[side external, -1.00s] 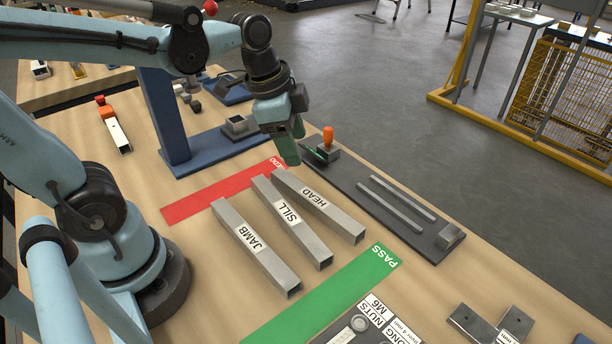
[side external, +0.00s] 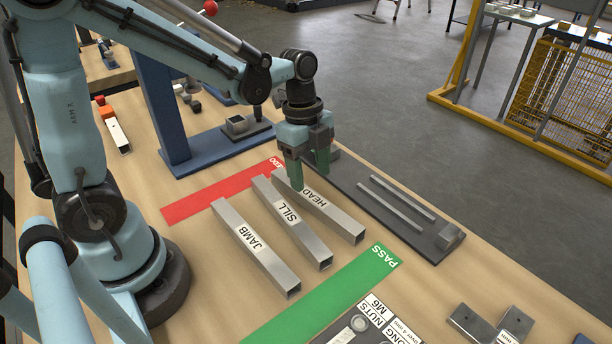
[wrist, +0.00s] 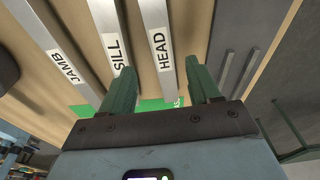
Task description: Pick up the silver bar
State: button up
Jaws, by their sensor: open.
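Three silver square-section bars lie side by side on the wooden table, labelled JAMB (side external: 268,262), SILL (side external: 308,241) and HEAD (side external: 343,224). My gripper (side external: 309,180) is open and empty, pointing down at the HEAD bar, toward its far end. Its green fingers hide part of that bar in the side view. In the wrist view the HEAD bar (wrist: 157,28) runs toward the gap between my fingers (wrist: 160,72). The SILL bar (wrist: 110,25) and JAMB bar (wrist: 45,35) lie to its left. I cannot tell whether the fingers touch the HEAD bar.
A red strip (side external: 215,192) lies beyond the bars and a green PASS strip (side external: 335,290) before them. A dark plate (side external: 400,225) with two thin rails lies at right. A blue post (side external: 165,110) on a blue base stands behind.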

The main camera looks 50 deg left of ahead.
aim_at(314, 198)
jog(key=shift+w+d+f, duration=0.1)
jog(key=shift+d+f, duration=0.1)
jog(key=shift+f, duration=1.3)
jog(key=shift+w+d+f, duration=0.1)
jog(key=shift+d+f, duration=0.05)
jog(key=shift+f, duration=1.3)
grip_shut()
